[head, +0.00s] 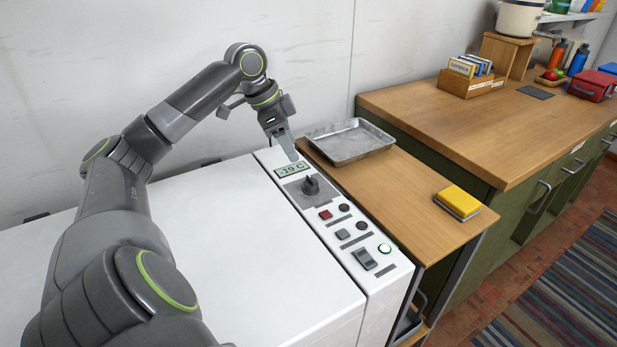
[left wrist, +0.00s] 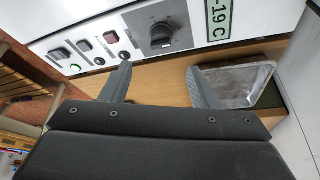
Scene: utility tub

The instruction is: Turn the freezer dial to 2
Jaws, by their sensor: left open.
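The freezer's white control panel (head: 345,236) runs along the right edge of the white freezer top. The dark dial (head: 311,185) sits on a grey plate just below a green display (head: 291,169) that reads -19 C. The dial also shows in the left wrist view (left wrist: 161,35); its setting marks are too small to read. My left gripper (head: 290,154) is above the far end of the panel, beside the display and apart from the dial. In the left wrist view its two fingers (left wrist: 160,88) are spread and empty. My right gripper is not in view.
A red button (head: 325,214), other buttons and a rocker switch (head: 364,260) line the panel toward the near end. The white freezer top (head: 250,240) is clear.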

